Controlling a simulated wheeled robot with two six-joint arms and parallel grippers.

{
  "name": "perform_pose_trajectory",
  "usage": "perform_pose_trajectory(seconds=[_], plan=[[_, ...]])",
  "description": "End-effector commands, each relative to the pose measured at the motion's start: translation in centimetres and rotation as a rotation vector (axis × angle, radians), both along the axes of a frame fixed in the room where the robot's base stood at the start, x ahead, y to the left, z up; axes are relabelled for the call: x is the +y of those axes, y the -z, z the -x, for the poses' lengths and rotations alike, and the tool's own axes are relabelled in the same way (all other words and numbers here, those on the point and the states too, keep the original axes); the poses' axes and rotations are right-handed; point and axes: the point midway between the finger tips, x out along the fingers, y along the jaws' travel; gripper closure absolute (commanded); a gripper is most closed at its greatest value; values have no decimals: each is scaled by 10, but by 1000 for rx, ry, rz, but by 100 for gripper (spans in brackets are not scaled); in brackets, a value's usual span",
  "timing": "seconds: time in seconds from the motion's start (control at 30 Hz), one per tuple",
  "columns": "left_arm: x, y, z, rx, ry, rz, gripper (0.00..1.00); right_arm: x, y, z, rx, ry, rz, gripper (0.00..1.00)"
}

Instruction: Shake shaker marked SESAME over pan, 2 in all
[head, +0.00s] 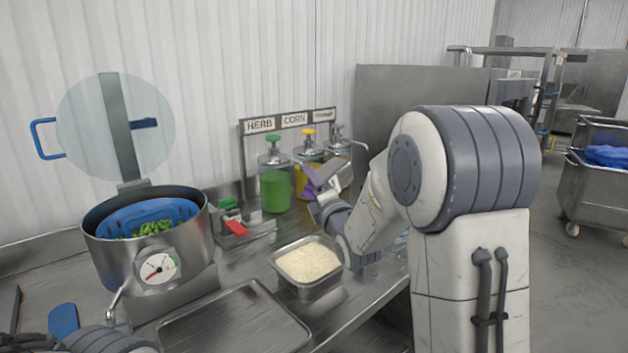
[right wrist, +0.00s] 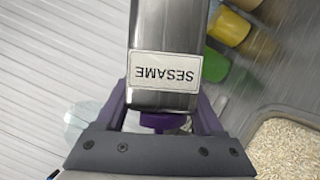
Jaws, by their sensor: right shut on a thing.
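The SESAME shaker is a square steel container with a white label, printed upside down in the right wrist view (right wrist: 165,35). My right gripper (head: 311,184), with purple fingers, is shut on it. In the head view the shaker (head: 335,173) looks tilted and is held in front of the dispenser bottles, above and behind the pan. The steel pan (head: 300,289) on the counter holds pale rice (head: 307,261); its corner also shows at the right of the right wrist view (right wrist: 247,128). Part of my left arm shows at bottom left; its gripper is not visible.
HERB (head: 274,188) and CORN (head: 305,178) pump bottles stand behind the shaker, with another bottle partly hidden. A pot (head: 185,245) with a blue basket of green food and a gauge stands left. An empty tray (head: 230,320) lies in front. A red-and-green item (head: 234,226) sits between.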

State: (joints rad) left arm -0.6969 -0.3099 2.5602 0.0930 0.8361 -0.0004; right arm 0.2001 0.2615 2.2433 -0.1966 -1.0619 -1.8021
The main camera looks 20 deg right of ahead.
Motion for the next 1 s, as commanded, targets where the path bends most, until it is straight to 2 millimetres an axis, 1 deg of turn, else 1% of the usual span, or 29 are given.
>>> perform_pose_trajectory(seconds=[0.03, 0.5, 1.0], plan=[[0, -14, 0, 0, 0, 0, 50, 0, -9, 0, 19, -1, -52, 100], [0, -70, 0, 0, 0, 0, 50, -1, -17, 0, 194, 1, -525, 100], [0, -130, 0, 0, 0, 0, 50, -1, -24, -1, 336, -1, -912, 100]])
